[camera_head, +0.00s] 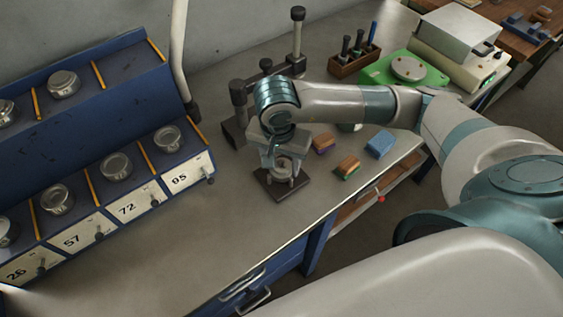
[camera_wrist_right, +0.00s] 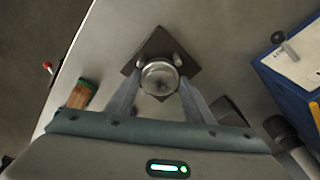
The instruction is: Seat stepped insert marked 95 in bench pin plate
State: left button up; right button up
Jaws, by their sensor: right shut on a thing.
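My right gripper (camera_head: 283,160) points down over the bench pin plate and is shut on a round metallic stepped insert (camera_head: 284,166). In the right wrist view the insert (camera_wrist_right: 160,78) sits between the two fingers, over the middle of the dark square pin plate (camera_wrist_right: 134,64). The plate (camera_head: 272,192) lies flat near the bench's front edge. I cannot tell whether the insert touches it, and no number on the insert is readable. My left gripper is not in view.
The blue rack (camera_head: 100,100) at left holds several similar inserts above labels 26, 57, 72 and 95. A dark stand (camera_head: 240,100) is behind the plate. The bench left of the plate is clear.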

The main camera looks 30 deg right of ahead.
aim_at(280, 171)
jog(key=shift+b, duration=0.9)
dwell(0.9)
jog(key=shift+f+b, duration=0.55)
jog(key=shift+b, duration=0.15)
dwell(0.5)
jog(key=o, duration=1.3)
jog(key=shift+s, duration=0.1)
jog(key=shift+r, duration=0.1)
jog(key=r+p, duration=0.1)
jog(key=r, duration=0.2)
jog(key=r+p, duration=0.2)
jog(key=r, duration=0.2)
jog(key=s+a+r+p, duration=0.1)
jog(key=r, duration=0.2)
jog(key=shift+r+p, duration=0.4)
jog(key=shift+f, duration=0.1)
